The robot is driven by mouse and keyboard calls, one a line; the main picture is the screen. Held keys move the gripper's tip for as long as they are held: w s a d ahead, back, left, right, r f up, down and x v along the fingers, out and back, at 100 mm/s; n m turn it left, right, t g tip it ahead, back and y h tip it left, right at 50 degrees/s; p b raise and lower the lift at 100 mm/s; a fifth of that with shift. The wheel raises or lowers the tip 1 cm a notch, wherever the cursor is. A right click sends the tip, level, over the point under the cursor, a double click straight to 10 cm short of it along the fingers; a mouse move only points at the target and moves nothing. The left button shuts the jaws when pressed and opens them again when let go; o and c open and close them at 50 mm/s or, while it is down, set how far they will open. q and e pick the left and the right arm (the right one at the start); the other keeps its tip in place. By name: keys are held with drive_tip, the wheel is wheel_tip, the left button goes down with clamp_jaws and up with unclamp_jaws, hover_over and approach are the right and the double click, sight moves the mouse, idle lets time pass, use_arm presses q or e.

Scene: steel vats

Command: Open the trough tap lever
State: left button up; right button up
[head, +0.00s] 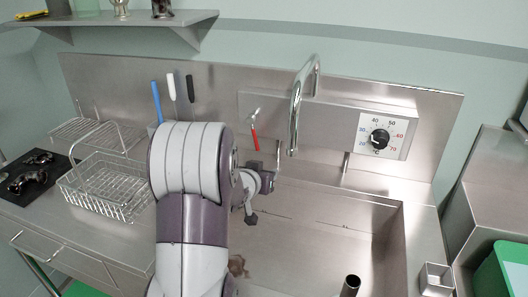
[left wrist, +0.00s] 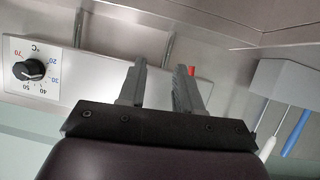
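The tap lever (head: 254,138) has a red handle and hangs from a chrome fitting on the steel panel, left of the curved chrome spout (head: 297,105). My left gripper (head: 274,172) is just below and to the right of the lever in the head view, partly hidden by my own arm. In the left wrist view the two fingers (left wrist: 160,70) stand apart with nothing seen between them. There a small red bit of the lever (left wrist: 191,70) shows at the right finger's tip, and that finger hides part of it. Contact cannot be told. My right gripper is out of view.
A temperature dial (head: 380,139) is on the panel at right. The steel trough (head: 320,215) lies below, with a dark-topped pipe (head: 350,286) standing in it. A wire basket (head: 105,185) is at left. Blue, white and black handled tools (head: 172,87) hang on the backsplash.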

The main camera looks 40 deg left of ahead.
sight(256, 140)
use_arm(q)
drive_tip(key=s+a+r+t+h+b, duration=0.1)
drive_tip(key=a+t+b, duration=0.35)
drive_tip(key=a, duration=0.55)
drive_tip(key=shift+t, duration=0.45)
drive_tip(key=w, duration=0.4)
drive_tip(key=w+p, duration=0.1)
drive_tip(key=w, duration=0.2)
drive_tip(key=w+a, duration=0.1)
drive_tip(key=w, duration=0.3)
drive_tip(key=shift+w+r, duration=0.1)
drive_tip(key=shift+w, duration=0.25)
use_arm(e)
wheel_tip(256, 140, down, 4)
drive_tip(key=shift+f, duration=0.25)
use_arm(q)
clamp_jaws()
